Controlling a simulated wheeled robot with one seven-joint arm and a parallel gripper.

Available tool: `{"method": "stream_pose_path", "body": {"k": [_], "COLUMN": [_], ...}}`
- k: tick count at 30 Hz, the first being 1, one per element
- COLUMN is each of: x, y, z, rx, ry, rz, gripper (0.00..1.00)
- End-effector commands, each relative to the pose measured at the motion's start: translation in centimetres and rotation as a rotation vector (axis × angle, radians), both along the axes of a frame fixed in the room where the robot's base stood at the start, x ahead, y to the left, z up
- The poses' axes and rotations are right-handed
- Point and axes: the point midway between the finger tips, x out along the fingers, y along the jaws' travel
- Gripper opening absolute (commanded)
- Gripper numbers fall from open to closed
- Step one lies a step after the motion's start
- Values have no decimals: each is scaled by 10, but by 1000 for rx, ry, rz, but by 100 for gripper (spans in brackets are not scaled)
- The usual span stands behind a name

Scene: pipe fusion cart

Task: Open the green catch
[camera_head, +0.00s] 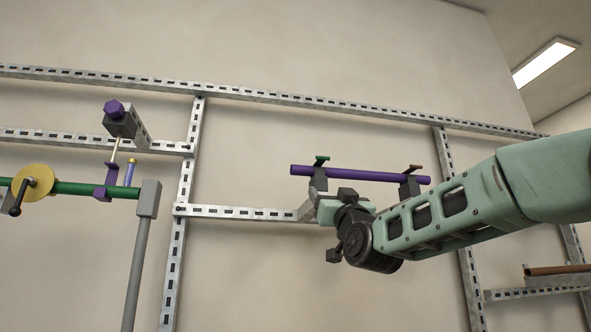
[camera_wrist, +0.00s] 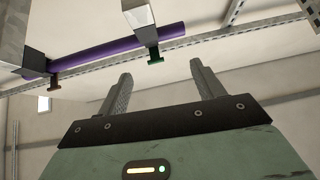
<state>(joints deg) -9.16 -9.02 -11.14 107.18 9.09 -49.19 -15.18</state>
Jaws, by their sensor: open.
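The green catch (camera_head: 321,159) sits on top of a dark bracket near the left end of a purple pipe (camera_head: 350,173). In the wrist view the green catch (camera_wrist: 156,59) shows below the end of its grey bracket, above and between my fingers in the picture. My gripper (camera_wrist: 160,80) is open, its two fingers apart with nothing between them. In the head view my gripper is just below the left bracket, and its fingertips are largely hidden or hard to make out. I cannot tell whether any finger touches the catch.
A brown catch (camera_head: 415,167) sits on the right bracket; it also shows in the wrist view (camera_wrist: 54,84). Perforated metal rails (camera_head: 250,212) frame the wall. At left are a green pipe (camera_head: 75,188), a yellow disc with a crank (camera_head: 33,183) and a purple knob (camera_head: 113,108).

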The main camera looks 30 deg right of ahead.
Motion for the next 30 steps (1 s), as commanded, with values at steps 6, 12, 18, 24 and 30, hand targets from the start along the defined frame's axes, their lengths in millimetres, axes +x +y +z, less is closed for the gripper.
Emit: {"method": "stream_pose_path", "body": {"k": [6, 12, 18, 24, 30], "x": [-12, 11, 40, 68, 90], "y": [-21, -27, -35, -42, -48], "z": [36, 60, 91, 120, 140], "rx": [-9, -9, -9, -10, -9], "ry": [-96, -92, -91, -90, -90], "rz": [-57, -55, -54, -54, -53], "gripper": [67, 67, 67, 67, 67]}}
